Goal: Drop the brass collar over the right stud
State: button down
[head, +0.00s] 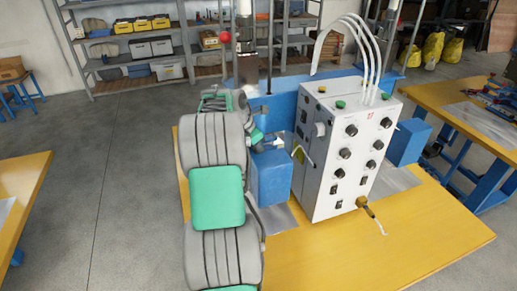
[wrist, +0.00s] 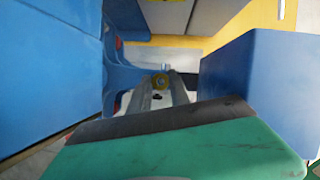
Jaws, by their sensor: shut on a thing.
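My gripper (wrist: 160,97) reaches forward in the wrist view with its two grey fingers close together. A small brass collar (wrist: 160,81) sits between the fingertips, and its dark hole shows. In the head view my gripper (head: 279,142) is beside the left side of the white control box, above the left blue block. The collar is too small to make out there. I cannot make out the right stud in either view.
The white control box (head: 335,180) with knobs and cables stands on the yellow table (head: 420,235). A blue block (head: 272,180) stands left of it, another (head: 406,143) right. A brass-coloured tool (head: 365,206) is at the box's front. The table's front right is clear.

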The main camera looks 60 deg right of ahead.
jog(key=shift+f, duration=0.35)
jog(key=shift+f, duration=0.1)
dwell(0.6)
jog(key=shift+f, duration=0.8)
jog(key=shift+f, duration=0.4)
dwell(0.6)
jog(key=c, duration=1.1)
grip_release()
jog(key=shift+o, duration=0.2)
jog(key=o, duration=0.3)
jog(key=shift+o, duration=0.2)
